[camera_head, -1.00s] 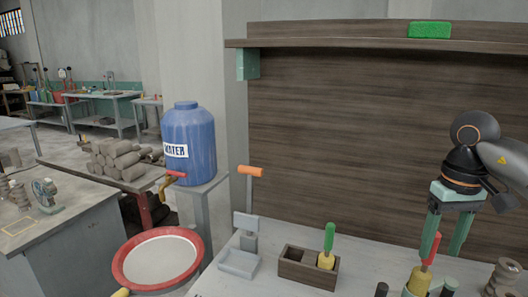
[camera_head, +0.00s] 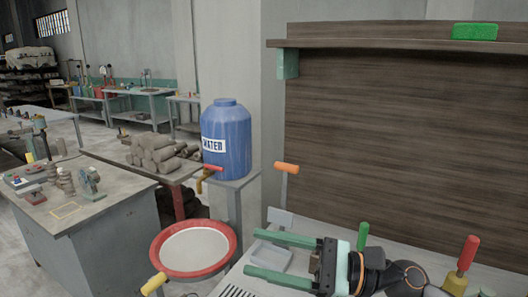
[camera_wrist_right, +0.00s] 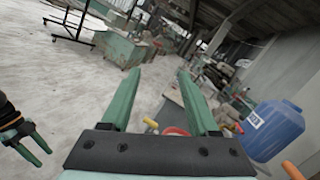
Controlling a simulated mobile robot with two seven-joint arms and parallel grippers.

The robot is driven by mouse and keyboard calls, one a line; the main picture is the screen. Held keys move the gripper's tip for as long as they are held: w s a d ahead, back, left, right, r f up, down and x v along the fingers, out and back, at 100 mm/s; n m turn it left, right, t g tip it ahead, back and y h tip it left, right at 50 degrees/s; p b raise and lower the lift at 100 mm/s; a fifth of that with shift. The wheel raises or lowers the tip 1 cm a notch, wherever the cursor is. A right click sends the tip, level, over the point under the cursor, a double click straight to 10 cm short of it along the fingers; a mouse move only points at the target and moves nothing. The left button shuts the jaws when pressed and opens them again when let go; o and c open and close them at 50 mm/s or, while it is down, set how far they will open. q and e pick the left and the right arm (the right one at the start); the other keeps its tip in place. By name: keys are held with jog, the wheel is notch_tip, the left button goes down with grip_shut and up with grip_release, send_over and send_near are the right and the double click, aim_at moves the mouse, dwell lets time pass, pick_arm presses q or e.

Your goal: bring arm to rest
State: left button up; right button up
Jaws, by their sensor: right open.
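My right gripper (camera_head: 252,252) lies level above the near workbench in the head view, its two green fingers pointing left. The fingers are wide apart with nothing between them. In the right wrist view the same gripper (camera_wrist_right: 158,72) shows open and empty over the floor and room. My left gripper (camera_wrist_right: 36,150) shows at the left edge of the wrist view, its green fingers apart and nothing seen between them. The left gripper is not in the head view.
A blue water barrel (camera_head: 227,138) stands on a stand behind the right gripper. A red-rimmed basin (camera_head: 157,258) is to its left. Green-handled (camera_head: 362,236) and red-handled (camera_head: 467,254) tools stand on the workbench. A grey table (camera_head: 62,228) is at the left.

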jog(key=w+d+f+m+t+h, duration=0.1)
jog(key=w+d+m+t+h, duration=0.25)
jog(key=m+t, duration=0.7)
jog(key=w+d+m+t+h, duration=0.25)
jog(key=d+m+t, duration=0.2)
jog(key=m, duration=1.05)
jog(key=s+d+f+m+g+h, duration=0.2)
jog(key=d+f+m+h, duration=0.6)
jog(key=f+m+h, duration=0.6)
jog(key=s+d+f+m+g, duration=0.4)
jog(key=s+f+m+g, duration=0.3)
jog(key=s+f+m, duration=0.35)
jog(key=s+f+m+g+y, duration=0.1)
jog(key=s+f+m+g, duration=0.6)
jog(key=s, duration=0.6)
jog(key=w+a+f+n+t+y, duration=0.1)
jog(key=w+a+f+t, duration=0.1)
jog(key=f, duration=0.4)
jog(key=w+a+f+n+t+y, duration=0.1)
jog(key=a+f+t, duration=0.1)
jog(key=f+t, duration=0.2)
notch_tip(320, 180, down, 2)
jog(key=shift+w+f, duration=0.15)
jog(key=shift+w, duration=0.25)
